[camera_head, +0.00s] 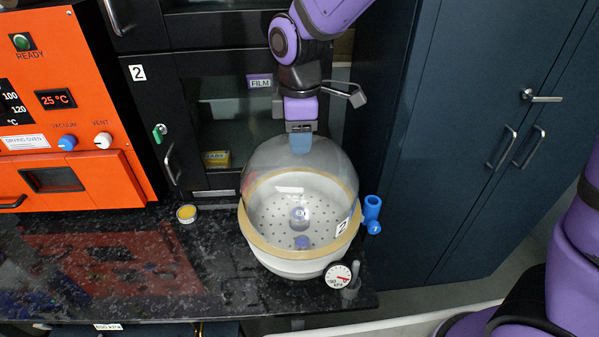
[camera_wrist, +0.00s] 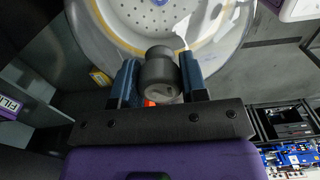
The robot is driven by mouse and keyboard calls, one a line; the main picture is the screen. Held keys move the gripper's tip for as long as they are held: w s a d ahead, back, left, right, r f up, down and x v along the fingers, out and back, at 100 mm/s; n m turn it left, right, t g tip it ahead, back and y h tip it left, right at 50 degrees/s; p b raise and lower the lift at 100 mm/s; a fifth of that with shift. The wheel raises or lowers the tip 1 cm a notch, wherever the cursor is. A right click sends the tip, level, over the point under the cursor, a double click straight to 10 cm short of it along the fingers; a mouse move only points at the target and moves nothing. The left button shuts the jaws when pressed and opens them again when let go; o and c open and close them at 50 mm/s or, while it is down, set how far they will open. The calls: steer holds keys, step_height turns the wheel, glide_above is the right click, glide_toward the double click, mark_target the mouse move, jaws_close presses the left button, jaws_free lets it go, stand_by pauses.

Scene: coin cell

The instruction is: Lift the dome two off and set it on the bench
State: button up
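Dome two (camera_head: 270,175) is a clear dome over a white bowl-shaped base (camera_head: 285,265) with a tan rim, on the bench (camera_head: 100,265). Its lower edge appears to meet the rim all round. A "2" label shows at the front right of the rim. My gripper (camera_head: 301,146) points down at the top of the dome. Small blue-and-white items stand on the perforated plate under the dome.
A blue valve (camera_head: 372,212) and a pressure gauge (camera_head: 338,276) sit close at the dome's right. A small yellow-topped dish (camera_head: 187,213) lies to its left. The orange drying oven (camera_head: 60,120) stands at the left back. The black bench is clear at the left front.

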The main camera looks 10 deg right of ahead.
jaws_close()
steer(key=shift+r, duration=0.15)
steer(key=shift+r, duration=1.55)
steer(key=shift+s+a+r, duration=0.1)
steer(key=shift+s+r, duration=0.05)
steer(key=s+a, duration=0.3)
steer(key=s, duration=0.4)
steer(key=s+a+r, duration=0.1)
steer(key=s+a, duration=0.2)
steer(key=s, duration=0.4)
steer(key=shift+a+r, duration=0.15)
steer(key=shift+a, duration=0.1)
steer(key=shift+s, duration=0.1)
